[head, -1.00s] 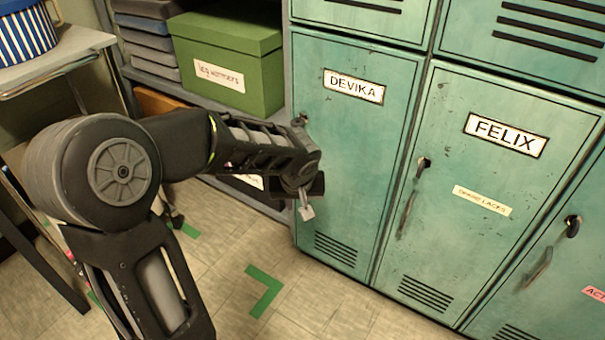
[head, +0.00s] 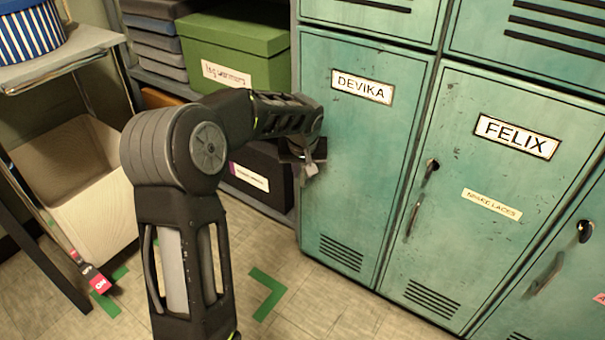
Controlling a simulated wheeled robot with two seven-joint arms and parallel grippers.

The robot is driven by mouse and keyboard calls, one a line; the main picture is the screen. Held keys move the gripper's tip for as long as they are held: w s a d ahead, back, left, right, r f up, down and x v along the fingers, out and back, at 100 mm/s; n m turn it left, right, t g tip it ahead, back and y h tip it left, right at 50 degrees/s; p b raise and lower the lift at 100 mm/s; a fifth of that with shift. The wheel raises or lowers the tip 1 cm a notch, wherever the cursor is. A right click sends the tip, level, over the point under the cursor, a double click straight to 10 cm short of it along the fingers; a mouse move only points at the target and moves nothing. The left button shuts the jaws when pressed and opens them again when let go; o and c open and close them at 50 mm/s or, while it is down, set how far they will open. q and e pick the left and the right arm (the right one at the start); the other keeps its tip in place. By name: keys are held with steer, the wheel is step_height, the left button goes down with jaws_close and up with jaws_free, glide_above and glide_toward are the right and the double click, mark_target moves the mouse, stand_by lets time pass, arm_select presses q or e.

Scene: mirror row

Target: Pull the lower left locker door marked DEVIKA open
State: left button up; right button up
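The DEVIKA door (head: 372,190) is a worn teal locker door with a white name plate (head: 362,86) near its top and vent slots at its bottom. It looks closed, flush with the locker front. My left gripper (head: 308,160) is at the door's left edge, around mid-height. The wrist covers that part of the edge, so the door's handle and lock are hidden. Whether the fingers touch anything or are open or shut does not show. My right gripper is out of view.
The FELIX door (head: 480,200) is closed to the right, with its own key lock and handle. Left of the lockers, a shelf holds a green box (head: 235,55) and a dark box (head: 262,178). A pale bin (head: 85,195) stands at left. Green tape marks the clear floor.

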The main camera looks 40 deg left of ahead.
arm_select(q)
steer(key=shift+f, duration=0.55)
steer(key=shift+c, duration=0.3)
jaws_close()
stand_by(0.8)
